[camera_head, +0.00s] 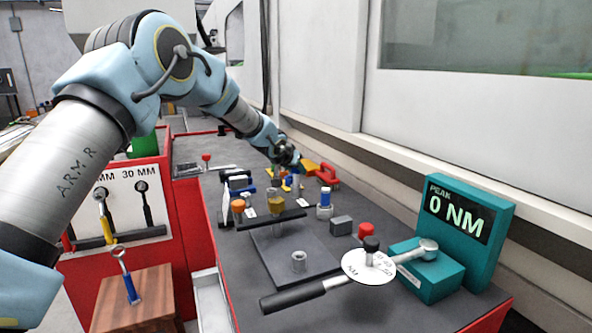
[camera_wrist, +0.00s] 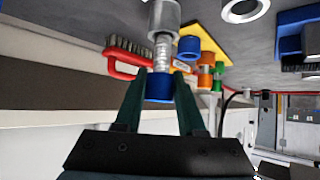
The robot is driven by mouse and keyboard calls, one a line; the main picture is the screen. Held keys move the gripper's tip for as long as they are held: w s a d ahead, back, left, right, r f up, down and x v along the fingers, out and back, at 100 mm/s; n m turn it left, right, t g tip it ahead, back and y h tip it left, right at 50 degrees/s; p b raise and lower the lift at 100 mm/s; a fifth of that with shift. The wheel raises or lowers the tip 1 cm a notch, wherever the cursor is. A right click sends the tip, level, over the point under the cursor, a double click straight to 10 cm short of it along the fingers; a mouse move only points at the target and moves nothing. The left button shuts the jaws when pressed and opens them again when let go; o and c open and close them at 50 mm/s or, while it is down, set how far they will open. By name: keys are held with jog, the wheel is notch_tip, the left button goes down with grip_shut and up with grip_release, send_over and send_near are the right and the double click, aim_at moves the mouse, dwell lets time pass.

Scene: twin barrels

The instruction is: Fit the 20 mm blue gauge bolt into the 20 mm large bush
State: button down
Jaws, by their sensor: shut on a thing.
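My gripper (camera_wrist: 159,86) is shut on the blue head of the blue gauge bolt (camera_wrist: 158,89). The bolt's bright threaded shank runs up the wrist picture from between the fingers. A silver cylinder (camera_wrist: 164,14) shows at the shank's far end; I cannot tell whether it is part of the bolt or a separate piece. In the head view my gripper (camera_head: 291,163) is over the far part of the bench, and the held bolt is hard to make out. A silver bush (camera_head: 299,262) stands upright on the dark plate nearer the camera, apart from my gripper. Its size is not readable.
A blue-topped silver piece (camera_head: 325,198), a grey block (camera_head: 341,226) and a red cap (camera_head: 366,230) stand right of the plate. A torque wrench (camera_head: 294,298) lies in front, by the teal display (camera_head: 465,225). A red-handled brush (camera_wrist: 128,63) is near my fingers.

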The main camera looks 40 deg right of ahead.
aim_at(295, 178)
jog(key=shift+f+b, duration=1.25)
jog(key=shift+f, duration=0.35)
jog(key=shift+c, duration=2.1)
grip_release()
jog(key=v, duration=1.1)
jog(key=shift+b, duration=0.35)
jog(key=shift+w, duration=0.15)
